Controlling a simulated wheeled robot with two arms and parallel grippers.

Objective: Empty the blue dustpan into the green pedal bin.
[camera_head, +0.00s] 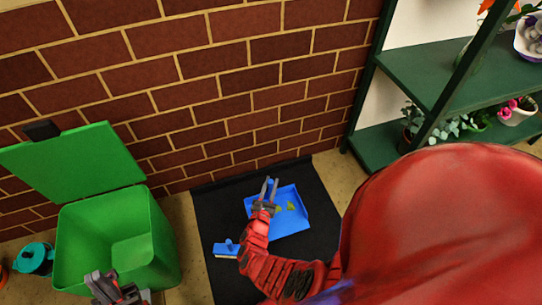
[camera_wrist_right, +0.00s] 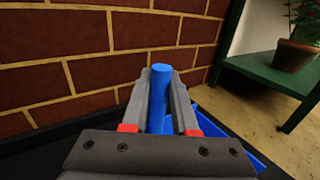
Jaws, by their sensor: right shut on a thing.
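The blue dustpan (camera_head: 291,221) rests on a black mat (camera_head: 214,205), with a few green bits (camera_head: 291,206) in its pan. My right gripper (camera_head: 269,190) is over its left part. In the right wrist view my right gripper (camera_wrist_right: 161,100) is shut on the dustpan's upright blue handle (camera_wrist_right: 163,63). Part of the pan (camera_wrist_right: 226,128) shows behind the fingers. The green pedal bin (camera_head: 75,245) stands at the left with its lid (camera_head: 72,160) raised, and the visible inside looks empty. My left gripper (camera_head: 103,285) is at the bin's front; its jaw opening is unclear.
A small blue brush (camera_head: 226,249) with a pale edge lies left of the dustpan. A teal can (camera_head: 35,258) stands left of the bin. A brick wall (camera_head: 200,90) is behind. A green shelf (camera_head: 420,75) with plants stands at the right.

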